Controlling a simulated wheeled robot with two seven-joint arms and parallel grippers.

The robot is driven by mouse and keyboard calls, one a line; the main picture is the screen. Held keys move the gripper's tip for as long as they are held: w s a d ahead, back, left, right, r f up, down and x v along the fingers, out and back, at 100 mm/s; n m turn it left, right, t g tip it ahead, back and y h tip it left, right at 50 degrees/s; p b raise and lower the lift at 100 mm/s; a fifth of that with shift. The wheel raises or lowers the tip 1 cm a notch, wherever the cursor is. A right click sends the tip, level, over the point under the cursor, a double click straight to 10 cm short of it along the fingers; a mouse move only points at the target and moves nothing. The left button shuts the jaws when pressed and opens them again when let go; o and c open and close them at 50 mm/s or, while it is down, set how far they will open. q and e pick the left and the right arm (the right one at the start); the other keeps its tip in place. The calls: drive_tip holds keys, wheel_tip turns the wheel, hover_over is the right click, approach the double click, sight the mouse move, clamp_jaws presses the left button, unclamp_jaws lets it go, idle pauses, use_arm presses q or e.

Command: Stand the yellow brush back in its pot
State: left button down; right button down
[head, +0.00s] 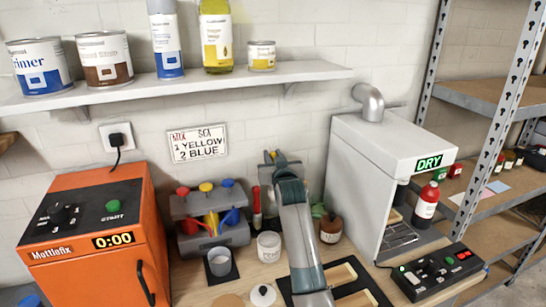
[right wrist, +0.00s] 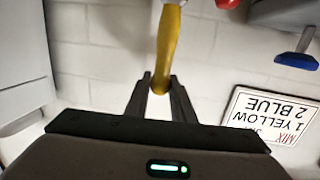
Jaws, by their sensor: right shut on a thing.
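The yellow brush (right wrist: 168,45) shows in the right wrist view, with its yellow handle between the two fingertips and a pale metal part at the top edge. My right gripper (right wrist: 158,88) is shut on the handle's end. In the head view my right gripper (head: 272,157) is in front of the back wall, above the bench, and my forearm hides most of the brush. A grey cup (head: 220,262), a white labelled jar (head: 269,246) and a brown pot (head: 331,228) stand on the bench. I cannot tell which is the brush's pot. My left gripper is out of view.
A grey rack (head: 232,236) with coloured knobs and tools stands left of my arm, a red-handled brush (head: 257,205) beside it. An orange mixer (head: 95,245) is at the left, a white dryer (head: 372,165) at the right. The shelf (head: 190,88) overhangs the bench.

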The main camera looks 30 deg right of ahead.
drive_tip(key=shift+f+b, duration=1.6)
drive_tip(key=shift+f, duration=0.3)
drive_tip(key=shift+f+b, duration=1.3)
drive_tip(key=shift+f, duration=1.4)
drive_tip(key=c, duration=1.4)
unclamp_jaws()
drive_tip(key=shift+c, duration=0.2)
drive_tip(key=shift+s+f, duration=0.1)
